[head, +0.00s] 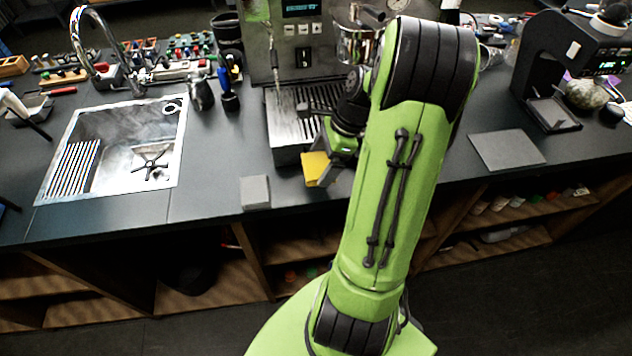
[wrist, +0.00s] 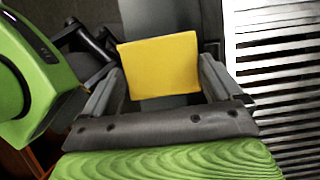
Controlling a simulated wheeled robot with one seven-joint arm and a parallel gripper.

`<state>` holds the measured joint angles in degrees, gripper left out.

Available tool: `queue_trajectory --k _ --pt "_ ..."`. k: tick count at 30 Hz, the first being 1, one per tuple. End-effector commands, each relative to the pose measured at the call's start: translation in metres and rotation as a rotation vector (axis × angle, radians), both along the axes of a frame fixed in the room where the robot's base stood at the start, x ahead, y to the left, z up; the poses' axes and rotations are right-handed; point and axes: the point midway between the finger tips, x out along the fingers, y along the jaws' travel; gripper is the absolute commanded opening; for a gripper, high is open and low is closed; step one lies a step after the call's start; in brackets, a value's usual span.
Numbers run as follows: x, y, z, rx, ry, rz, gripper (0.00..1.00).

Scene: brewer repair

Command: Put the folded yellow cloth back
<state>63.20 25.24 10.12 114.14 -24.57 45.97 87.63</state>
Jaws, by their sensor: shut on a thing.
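The folded yellow cloth (head: 316,168) shows in the head view at the front edge of the counter, in front of the coffee machine's drip tray. In the wrist view the yellow cloth (wrist: 160,66) is a flat square between the two fingers. My gripper (wrist: 160,82) is shut on it. In the head view my gripper (head: 328,166) is partly hidden behind my own arm. I cannot tell whether the cloth touches the counter.
A grey folded square (head: 255,191) lies on the counter left of the cloth. The drip tray (head: 290,128) is close behind my gripper. A sink (head: 120,150) is at left. A dark grey mat (head: 507,150) lies at right, before the black grinder (head: 560,70). Counter between sink and machine is mostly clear.

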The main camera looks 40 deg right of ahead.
Motion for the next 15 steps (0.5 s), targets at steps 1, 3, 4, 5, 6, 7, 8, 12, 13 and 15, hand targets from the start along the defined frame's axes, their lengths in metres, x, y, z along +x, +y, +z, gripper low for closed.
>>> queue_trajectory --k 1,3,4,5,6,7,8,12,13,15 --pt "0.0 0.001 -0.011 0.002 0.002 0.001 0.68" --pt "0.0 0.001 -0.019 0.002 0.001 0.001 0.68" --pt "0.0 0.001 -0.023 0.002 0.001 0.002 0.68" --pt "0.0 0.001 -0.027 0.002 0.001 0.002 0.68" --pt "0.0 0.001 -0.034 0.001 0.002 0.001 0.68" --pt "0.0 0.001 -0.04 0.002 0.002 0.001 0.68" --pt "0.0 0.001 -0.046 0.002 0.002 0.001 0.68" --pt "0.0 0.0 -0.054 -0.003 0.0 0.001 0.68" --pt "0.0 0.0 -0.053 -0.003 0.0 0.001 0.68" --pt "0.0 0.0 -0.053 -0.002 0.0 0.001 0.68"
